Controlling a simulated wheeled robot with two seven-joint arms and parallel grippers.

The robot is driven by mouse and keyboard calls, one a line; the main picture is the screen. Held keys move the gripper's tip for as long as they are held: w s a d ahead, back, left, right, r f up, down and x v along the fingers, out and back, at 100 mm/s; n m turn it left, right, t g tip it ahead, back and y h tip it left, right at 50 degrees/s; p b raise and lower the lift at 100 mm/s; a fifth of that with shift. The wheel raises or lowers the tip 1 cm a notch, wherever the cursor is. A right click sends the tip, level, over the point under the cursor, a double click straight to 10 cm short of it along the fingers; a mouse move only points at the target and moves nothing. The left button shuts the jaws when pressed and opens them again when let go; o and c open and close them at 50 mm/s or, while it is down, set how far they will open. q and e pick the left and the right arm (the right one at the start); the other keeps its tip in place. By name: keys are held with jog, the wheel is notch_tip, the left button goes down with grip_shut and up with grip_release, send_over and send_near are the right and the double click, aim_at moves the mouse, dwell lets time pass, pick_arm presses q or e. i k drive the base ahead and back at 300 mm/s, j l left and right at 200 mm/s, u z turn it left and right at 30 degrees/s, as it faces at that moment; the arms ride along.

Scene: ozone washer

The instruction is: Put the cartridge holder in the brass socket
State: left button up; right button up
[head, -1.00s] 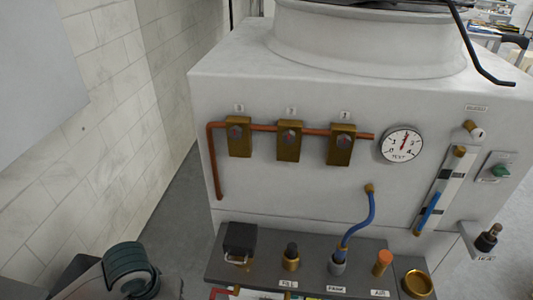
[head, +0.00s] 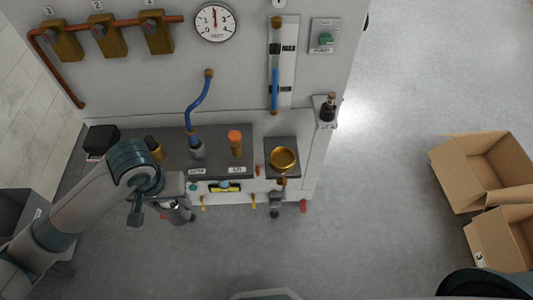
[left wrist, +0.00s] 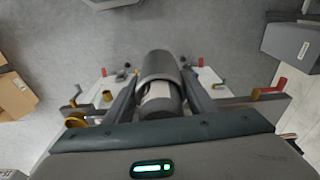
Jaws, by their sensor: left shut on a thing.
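The cartridge holder (left wrist: 160,68) is a grey cylinder with a pale band. My left gripper (left wrist: 158,92) is shut around it in the left wrist view. In the head view my left gripper (head: 172,203) is in front of the washer's shelf, left of the brass socket, with the dark grey cylinder partly hidden below it. The brass socket (head: 283,158) is a round, open cup on a dark plate at the shelf's right end. It is apart from the held cylinder, and its inside looks empty. My right gripper is not in view.
The dark shelf (head: 222,150) carries a black box (head: 101,140), a grey fitting (head: 197,149) with a blue hose (head: 198,100), and an orange-capped post (head: 235,142). Small coloured handles line its front. Cardboard boxes (head: 482,170) stand right; the floor between is clear.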

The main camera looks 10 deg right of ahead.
aim_at(282, 161)
jog(key=k+l, duration=0.1)
jog(key=l, duration=0.65)
jog(key=k+l, duration=0.1)
jog(key=l, duration=0.6)
